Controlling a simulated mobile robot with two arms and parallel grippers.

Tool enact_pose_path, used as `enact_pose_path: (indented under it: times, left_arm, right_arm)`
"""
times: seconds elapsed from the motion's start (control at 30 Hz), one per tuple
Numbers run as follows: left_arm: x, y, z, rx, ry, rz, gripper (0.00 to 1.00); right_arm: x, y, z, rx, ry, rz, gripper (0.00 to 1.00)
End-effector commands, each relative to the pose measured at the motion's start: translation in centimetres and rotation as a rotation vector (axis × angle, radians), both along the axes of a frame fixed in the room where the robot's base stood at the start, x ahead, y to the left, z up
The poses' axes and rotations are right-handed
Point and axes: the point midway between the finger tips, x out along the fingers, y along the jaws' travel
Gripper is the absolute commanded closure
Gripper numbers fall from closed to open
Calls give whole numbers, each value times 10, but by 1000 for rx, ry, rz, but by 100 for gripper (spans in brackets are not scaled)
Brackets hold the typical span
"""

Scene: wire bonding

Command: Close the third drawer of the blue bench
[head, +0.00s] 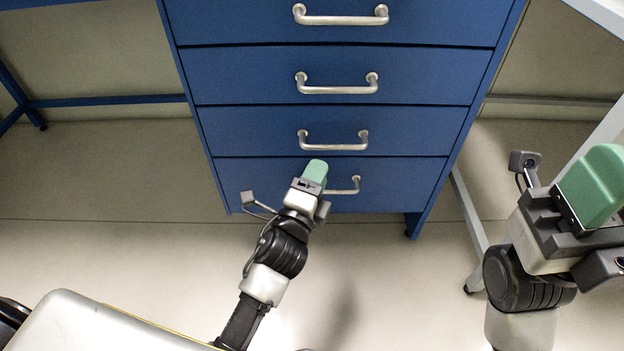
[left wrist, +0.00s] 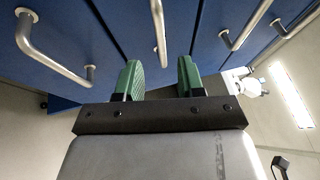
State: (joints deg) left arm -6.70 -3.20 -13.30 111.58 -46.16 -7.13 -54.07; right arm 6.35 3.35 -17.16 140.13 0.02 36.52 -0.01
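The blue bench (head: 208,125) stands ahead with a column of drawers, each with a silver bar handle. Counted from the highest one in view, the third drawer (head: 420,130) has its handle (head: 333,141) just above my left gripper (head: 315,171). Its front looks about flush with the others. My left gripper is in front of the lowest drawer (head: 400,185) and partly covers that handle (head: 345,191). In the left wrist view, its two green fingers (left wrist: 160,78) are apart with nothing held between them. I cannot tell whether they touch the bench. My right gripper (head: 592,188) is at the right, away from the drawers.
Two upper drawers show handles (head: 340,19) and (head: 337,85). A blue frame bar (head: 110,101) runs at the left. A grey table leg (head: 468,215) stands to the right of the bench. The floor (head: 390,280) in front is clear.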

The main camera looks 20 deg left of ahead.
Motion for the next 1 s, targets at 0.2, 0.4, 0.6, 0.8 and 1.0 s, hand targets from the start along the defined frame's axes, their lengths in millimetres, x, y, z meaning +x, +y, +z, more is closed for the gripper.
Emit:
enact_pose_path:
  times: [0.2, 0.4, 0.6, 0.8, 1.0]
  left_arm:
    - [-22, 3, -4, -1, 0, 1, 62]
    - [-26, 3, -5, 0, -1, 1, 62]
    - [-25, 3, -5, 0, -1, 1, 62]
    - [-26, 3, -3, -8, -5, -5, 62]
    - [-51, -10, 62, -296, -142, -208, 62]
  right_arm:
    - [1, 0, -2, 2, 15, 1, 62]
    - [1, 0, -3, 2, 18, 2, 62]
    - [1, 0, -3, 2, 18, 2, 62]
    - [2, 0, -2, 3, 18, 1, 62]
    - [3, -1, -4, 6, 69, 3, 62]
